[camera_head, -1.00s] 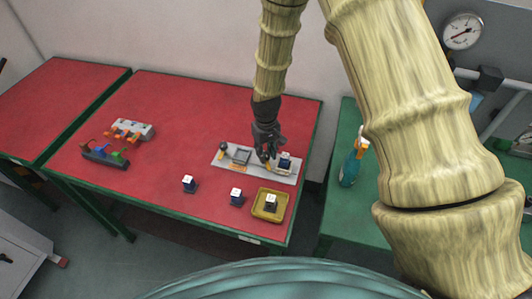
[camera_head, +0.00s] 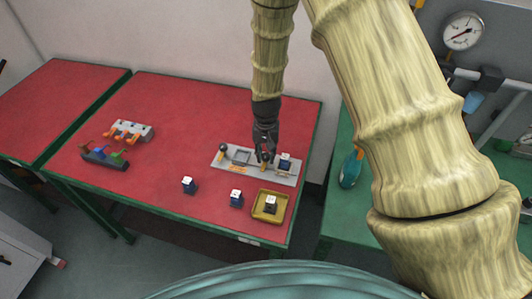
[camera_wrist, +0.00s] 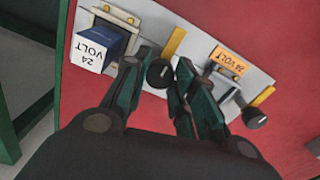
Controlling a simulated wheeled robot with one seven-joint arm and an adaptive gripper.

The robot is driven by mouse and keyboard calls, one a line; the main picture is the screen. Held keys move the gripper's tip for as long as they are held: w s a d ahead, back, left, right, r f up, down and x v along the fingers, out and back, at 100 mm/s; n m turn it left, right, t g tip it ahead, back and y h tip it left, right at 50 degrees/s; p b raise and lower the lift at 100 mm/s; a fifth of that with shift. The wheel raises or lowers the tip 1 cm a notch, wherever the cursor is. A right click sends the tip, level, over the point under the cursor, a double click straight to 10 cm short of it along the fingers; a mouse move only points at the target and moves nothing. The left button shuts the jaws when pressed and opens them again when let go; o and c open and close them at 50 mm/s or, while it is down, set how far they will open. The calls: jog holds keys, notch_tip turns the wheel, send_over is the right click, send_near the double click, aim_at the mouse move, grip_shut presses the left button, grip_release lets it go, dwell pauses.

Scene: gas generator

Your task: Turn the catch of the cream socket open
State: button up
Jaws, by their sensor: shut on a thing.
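The cream socket (camera_wrist: 116,24) is on a grey panel (camera_head: 226,164), at upper left in the wrist view. A dark blue block (camera_wrist: 100,42) marked 24 VOLT sits in it; it also shows in the head view (camera_head: 285,161). Its catch, a black knob (camera_wrist: 159,74) with a yellow lever (camera_wrist: 173,42), is beside the socket. My gripper (camera_wrist: 165,66) is shut on this catch, one finger on each side of the knob. The head view shows my gripper (camera_head: 264,158) low over the panel. The fingers hide part of the catch.
A second socket (camera_head: 241,156) has its own black-knobbed catch (camera_wrist: 256,117). Two loose blocks (camera_head: 189,185) (camera_head: 236,197) stand in front. Another block sits in a yellow tray (camera_head: 258,212). Coloured parts (camera_head: 104,155) lie at left. A spray bottle (camera_head: 350,170) stands at right.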

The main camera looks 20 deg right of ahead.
aim_at(266, 155)
dwell(0.3)
jog(key=o, duration=1)
jog(key=shift+o, duration=0.2)
notch_tip(266, 155, up, 12)
dwell(0.4)
